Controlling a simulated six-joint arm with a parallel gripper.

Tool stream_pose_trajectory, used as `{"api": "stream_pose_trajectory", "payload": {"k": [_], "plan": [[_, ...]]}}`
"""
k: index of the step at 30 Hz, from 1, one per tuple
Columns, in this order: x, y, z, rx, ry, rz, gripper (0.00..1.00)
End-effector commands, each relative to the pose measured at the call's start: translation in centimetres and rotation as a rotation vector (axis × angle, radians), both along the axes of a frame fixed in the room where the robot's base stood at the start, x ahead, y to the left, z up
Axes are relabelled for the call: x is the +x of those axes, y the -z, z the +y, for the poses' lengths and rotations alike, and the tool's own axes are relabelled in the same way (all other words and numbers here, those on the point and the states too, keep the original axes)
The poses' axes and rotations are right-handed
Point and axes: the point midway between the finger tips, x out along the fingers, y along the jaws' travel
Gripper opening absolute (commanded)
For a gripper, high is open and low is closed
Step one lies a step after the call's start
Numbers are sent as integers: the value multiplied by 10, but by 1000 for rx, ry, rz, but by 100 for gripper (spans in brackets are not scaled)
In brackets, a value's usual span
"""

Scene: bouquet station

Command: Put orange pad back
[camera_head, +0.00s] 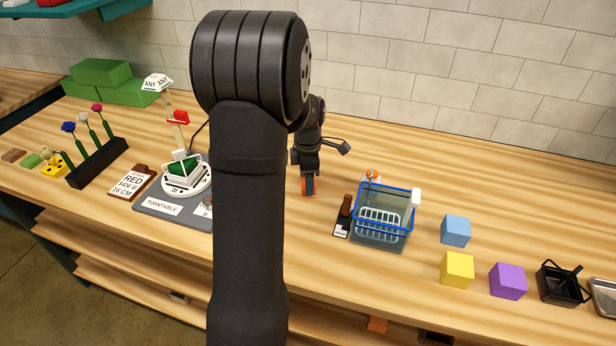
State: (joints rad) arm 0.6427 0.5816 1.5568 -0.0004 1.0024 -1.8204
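My gripper (309,190) points down, low over the middle of the table, just left of the blue-rimmed basket. An orange piece, which looks like the orange pad (309,186), shows between its dark fingers. The fingers look closed on its sides. It is small in this view, and I cannot tell whether its lower end touches the table. My arm hides the table left of the gripper.
The blue-rimmed basket (384,237) with a white rack stands right of the gripper. Blue (455,230), yellow (457,269) and purple (508,281) cubes lie further right. The turntable (186,176) and flower rack (97,163) stand left. Table behind the basket is mostly clear.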

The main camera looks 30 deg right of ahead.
Motion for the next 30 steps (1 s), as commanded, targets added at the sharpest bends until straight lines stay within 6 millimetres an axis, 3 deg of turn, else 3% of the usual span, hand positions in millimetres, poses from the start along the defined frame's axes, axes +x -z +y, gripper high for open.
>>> {"api": "stream_pose_trajectory", "payload": {"k": [1, 3, 14, 30], "plan": [[0, 0, 0, 0, 0, 0, 65], [0, 0, 0, 0, 0, 0, 75], [0, -7, 0, 0, 0, -1, 75], [0, -108, 0, -2, 0, -1, 75]]}}
